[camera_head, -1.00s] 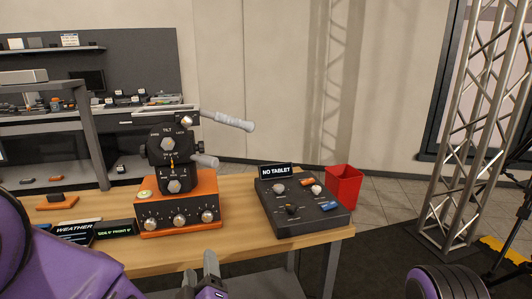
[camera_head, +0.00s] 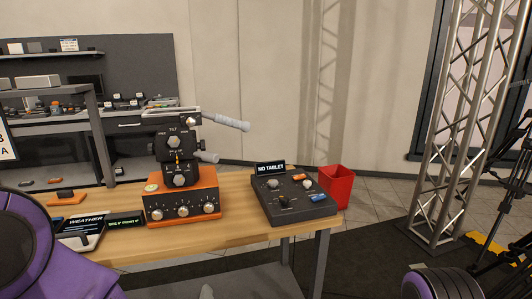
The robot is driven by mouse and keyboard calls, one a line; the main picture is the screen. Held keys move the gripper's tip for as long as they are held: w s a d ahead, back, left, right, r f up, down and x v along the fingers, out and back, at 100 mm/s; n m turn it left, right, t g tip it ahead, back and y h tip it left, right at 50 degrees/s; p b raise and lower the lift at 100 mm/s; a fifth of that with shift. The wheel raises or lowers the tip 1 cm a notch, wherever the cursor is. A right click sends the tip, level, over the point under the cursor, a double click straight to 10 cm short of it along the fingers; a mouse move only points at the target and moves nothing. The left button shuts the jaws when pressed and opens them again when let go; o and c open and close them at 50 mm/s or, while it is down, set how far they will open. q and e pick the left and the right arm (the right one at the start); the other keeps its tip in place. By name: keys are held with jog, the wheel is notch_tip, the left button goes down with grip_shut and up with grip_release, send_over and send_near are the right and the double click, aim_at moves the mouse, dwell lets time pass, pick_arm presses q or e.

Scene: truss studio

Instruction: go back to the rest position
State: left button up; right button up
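My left arm's purple shell (camera_head: 40,250) fills the lower left of the head view. A purple ribbed joint of my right arm (camera_head: 440,284) shows at the lower right corner. My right gripper is out of view.
A metal truss (camera_head: 455,130) rises at right.

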pick_arm(q)
jog(key=s+a+f+m+g+p, duration=0.1)
jog(key=s+a+f+g+p, duration=0.2)
jog(key=f, duration=0.4)
jog(key=s+a+f+m+g, duration=0.1)
jog(key=s+a+f+g, duration=0.25)
jog(key=s+f, duration=0.25)
jog(key=s+a+f+g+p, duration=0.1)
jog(key=s+a+f, duration=0.3)
jog(key=s, duration=0.5)
jog(key=s+a+f+g+y+p, duration=0.1)
jog(key=s+a+f+g, duration=0.3)
jog(key=s, duration=0.5)
jog(key=shift+y+p, duration=0.3)
jog(key=shift+p, duration=0.2)
jog(key=shift+w, duration=0.1)
